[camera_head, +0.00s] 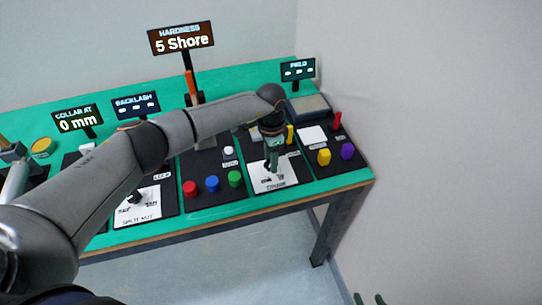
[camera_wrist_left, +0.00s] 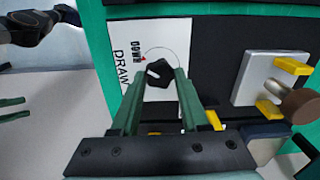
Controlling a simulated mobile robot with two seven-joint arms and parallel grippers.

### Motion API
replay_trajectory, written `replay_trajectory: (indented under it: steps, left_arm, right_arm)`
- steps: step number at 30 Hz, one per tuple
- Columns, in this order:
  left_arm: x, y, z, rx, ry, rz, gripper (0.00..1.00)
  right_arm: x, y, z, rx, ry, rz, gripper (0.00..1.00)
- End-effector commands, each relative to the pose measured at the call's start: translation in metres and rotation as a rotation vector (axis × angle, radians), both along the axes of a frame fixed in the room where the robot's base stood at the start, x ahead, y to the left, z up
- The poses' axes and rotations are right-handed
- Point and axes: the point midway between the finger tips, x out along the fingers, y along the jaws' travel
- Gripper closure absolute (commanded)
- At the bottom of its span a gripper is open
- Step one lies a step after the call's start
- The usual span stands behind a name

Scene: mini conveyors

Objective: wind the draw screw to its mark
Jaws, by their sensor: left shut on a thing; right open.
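My left gripper (camera_head: 272,168) reaches down to the white plate of the draw screw (camera_head: 268,187) at the right part of the bench. In the left wrist view my left gripper (camera_wrist_left: 160,85) is shut on the dark knob of the draw screw (camera_wrist_left: 159,72). The white plate (camera_wrist_left: 125,40) there carries the letters DRAW, a thin arc around the knob and a small "DOWN" label with a red mark. In the head view the gripper hides most of the knob. The green fingertips of my right gripper (camera_head: 369,299) show apart and empty at the bottom edge.
A sign (camera_head: 180,38) reads "HARDNESS 5 Shore"; another (camera_head: 78,118) reads "COLLAR AT 0 mm". Red (camera_head: 190,188), blue (camera_head: 212,183) and green (camera_head: 235,178) buttons stand left of the plate. Yellow (camera_head: 324,157) and purple (camera_head: 347,151) knobs stand to its right.

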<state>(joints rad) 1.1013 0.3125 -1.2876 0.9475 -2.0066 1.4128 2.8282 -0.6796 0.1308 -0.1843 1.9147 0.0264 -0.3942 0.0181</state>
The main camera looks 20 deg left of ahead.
Motion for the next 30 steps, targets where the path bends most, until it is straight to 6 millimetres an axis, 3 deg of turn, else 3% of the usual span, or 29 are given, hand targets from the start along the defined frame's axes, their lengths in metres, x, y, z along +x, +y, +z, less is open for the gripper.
replay_trajectory:
  steps: [20,21,28,30]
  left_arm:
    - [0.0009,0.0003,0.0009,0.0,-0.002,0.067,1.0]
    - [0.0009,0.0003,0.0009,-0.001,-0.002,0.067,0.53]
    - [0.0005,0.0003,0.0005,0.0,-0.001,0.065,0.27]
    - [0.0004,0.0003,0.0004,0.0,-0.001,0.064,0.25]
  right_arm:
    - [0.0,0.0,0.0026,0.0,0.0,0.0,0.47]
    - [0.0,0.0,0.0026,0.0,0.0,0.0,0.47]
    - [0.0,-0.0001,0.0025,0.0,0.0,0.0,0.47]
    - [0.0,-0.0001,0.0025,0.0,0.0,0.0,0.47]
